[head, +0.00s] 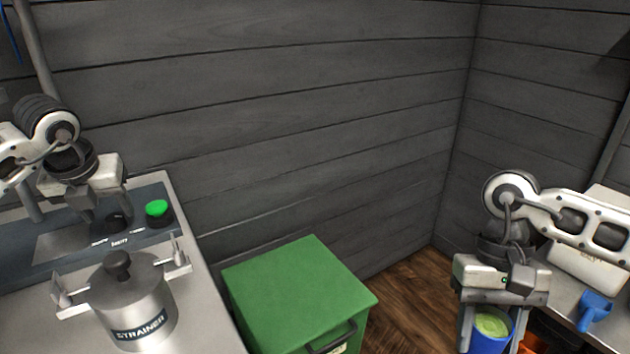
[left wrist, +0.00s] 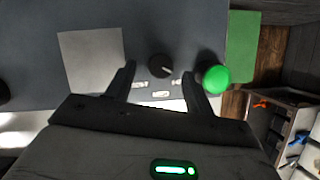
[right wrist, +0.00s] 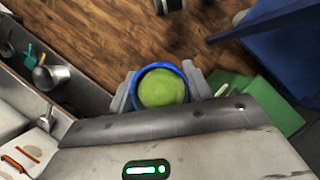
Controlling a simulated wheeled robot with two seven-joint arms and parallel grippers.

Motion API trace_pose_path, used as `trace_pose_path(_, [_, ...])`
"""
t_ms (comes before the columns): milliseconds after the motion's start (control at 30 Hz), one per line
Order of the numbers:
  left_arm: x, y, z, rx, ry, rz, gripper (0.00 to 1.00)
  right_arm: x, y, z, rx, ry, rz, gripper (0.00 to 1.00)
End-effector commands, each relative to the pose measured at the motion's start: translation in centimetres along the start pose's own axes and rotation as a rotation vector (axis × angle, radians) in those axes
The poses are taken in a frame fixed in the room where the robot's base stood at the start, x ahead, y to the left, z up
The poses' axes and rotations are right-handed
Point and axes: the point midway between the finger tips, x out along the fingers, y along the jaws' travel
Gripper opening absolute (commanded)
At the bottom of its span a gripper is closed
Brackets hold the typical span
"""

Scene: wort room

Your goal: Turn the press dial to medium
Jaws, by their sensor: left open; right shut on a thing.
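The press dial (head: 117,221) is a small black knob on the blue-grey panel at the left of the head view. It also shows in the left wrist view (left wrist: 160,66), with a pale pointer mark and small white labels below it. The labels are too small to read surely. My left gripper (head: 104,213) is open over the panel, its fingers on either side of the dial in the left wrist view (left wrist: 158,82); I cannot tell if they touch it. My right gripper (head: 491,325) is shut on a blue cup (right wrist: 161,70) with green contents.
A green button (head: 157,208) sits right of the dial, close to a left finger. A steel strainer pot (head: 132,300) stands in front of the panel. A green cabinet (head: 300,285) is right of the press. A blue scoop (head: 594,310) lies on the right counter.

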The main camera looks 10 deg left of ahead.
Motion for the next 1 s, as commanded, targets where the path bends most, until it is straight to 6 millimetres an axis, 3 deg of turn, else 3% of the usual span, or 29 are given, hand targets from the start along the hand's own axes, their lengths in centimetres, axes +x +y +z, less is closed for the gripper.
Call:
trace_pose_path(200, [1.9, 0.0, 0.0, -0.001, 0.001, -0.001, 0.53, -0.1, 0.0, 0.0, 0.0, 0.001, 0.0, 0.24])
trace_pose_path(500, [2.2, 0.0, 0.0, 0.0, 0.0, -0.001, 0.53, -0.1, 0.0, 0.0, 0.0, 0.0, 0.0, 0.24])
trace_pose_path(667, [2.1, -0.1, 0.0, 0.0, 0.0, -0.001, 0.12, -0.1, 0.0, 0.0, 0.0, 0.0, 0.0, 0.24])
trace_pose_path(1000, [2.1, 0.0, 0.0, 0.024, 0.0, -0.011, 0.09, 0.0, 0.0, 0.0, 0.0, 0.0, 0.0, 0.24])
